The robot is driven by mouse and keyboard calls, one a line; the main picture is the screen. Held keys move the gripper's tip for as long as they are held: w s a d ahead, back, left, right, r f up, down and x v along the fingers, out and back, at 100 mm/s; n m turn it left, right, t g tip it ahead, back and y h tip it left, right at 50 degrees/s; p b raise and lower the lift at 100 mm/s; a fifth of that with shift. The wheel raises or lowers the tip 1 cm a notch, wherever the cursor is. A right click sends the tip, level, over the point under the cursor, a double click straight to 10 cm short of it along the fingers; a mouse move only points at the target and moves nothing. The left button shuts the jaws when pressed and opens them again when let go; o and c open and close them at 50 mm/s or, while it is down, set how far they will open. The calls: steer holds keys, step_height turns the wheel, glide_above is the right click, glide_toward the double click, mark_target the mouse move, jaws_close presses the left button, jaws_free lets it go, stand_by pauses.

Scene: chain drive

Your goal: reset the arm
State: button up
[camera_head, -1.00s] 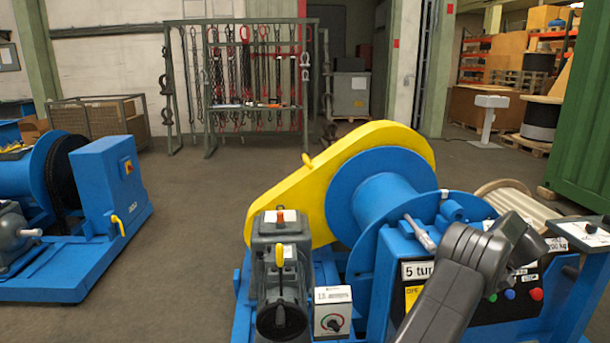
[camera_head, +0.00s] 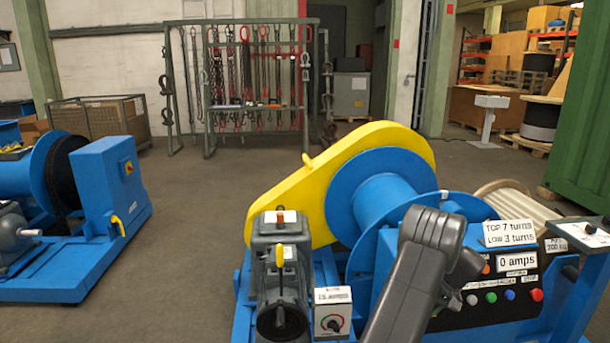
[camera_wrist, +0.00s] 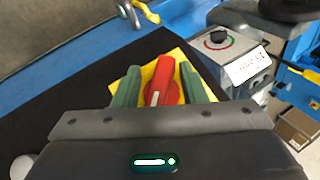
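In the wrist view my gripper (camera_wrist: 161,88) shows two green fingers spread apart. A red rotary knob (camera_wrist: 161,86) with a white line, on a yellow plate (camera_wrist: 187,57), shows between and beyond the fingers. Dark strips of floor or panel lie around the plate. I cannot tell whether the fingers touch the knob.
A grey box with a dial (camera_head: 333,315) and a control panel with coloured buttons (camera_head: 500,297) are close to my arm. A second blue winch (camera_head: 100,190) stands at left. A chain rack (camera_head: 250,90) is behind. The floor between the winches is clear.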

steer(key=shift+n+h, duration=0.6)
steer(key=shift+h, duration=0.4)
